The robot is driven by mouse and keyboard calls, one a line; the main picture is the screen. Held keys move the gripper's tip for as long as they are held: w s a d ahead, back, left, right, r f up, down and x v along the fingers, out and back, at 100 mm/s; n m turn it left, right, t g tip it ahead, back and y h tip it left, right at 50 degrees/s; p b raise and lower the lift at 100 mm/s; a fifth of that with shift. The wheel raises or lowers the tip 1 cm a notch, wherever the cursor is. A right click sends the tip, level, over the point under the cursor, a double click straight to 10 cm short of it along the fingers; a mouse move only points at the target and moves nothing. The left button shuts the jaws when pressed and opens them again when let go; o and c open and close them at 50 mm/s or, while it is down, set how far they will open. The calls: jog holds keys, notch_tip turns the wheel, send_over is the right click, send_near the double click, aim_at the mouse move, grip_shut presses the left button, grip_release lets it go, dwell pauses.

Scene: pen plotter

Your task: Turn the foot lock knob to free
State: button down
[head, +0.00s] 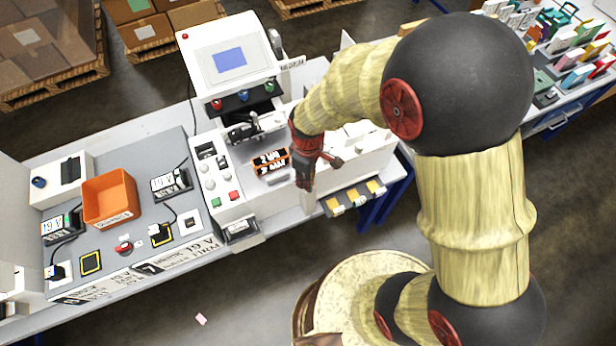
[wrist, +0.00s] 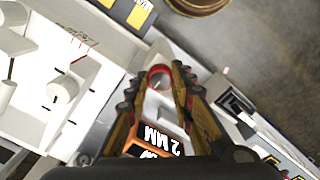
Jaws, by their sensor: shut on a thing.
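An orange block (wrist: 140,151) marked "2 MM" sits close to the fingers in the wrist view. A white dial (wrist: 62,89) with tick marks stands on the panel to the left.
An orange bin (head: 108,197) and several small black devices stand on the grey bench at left. A screen console (head: 229,58) rises behind the plotter. A tray with yellow pieces (head: 353,199) juts out at its front right. The floor in front is mostly clear.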

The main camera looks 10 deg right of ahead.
jog(key=c, duration=1.5)
grip_release()
jog(key=shift+c, duration=0.2)
jog(key=shift+r, duration=0.15)
notch_tip(320, 180, up, 12)
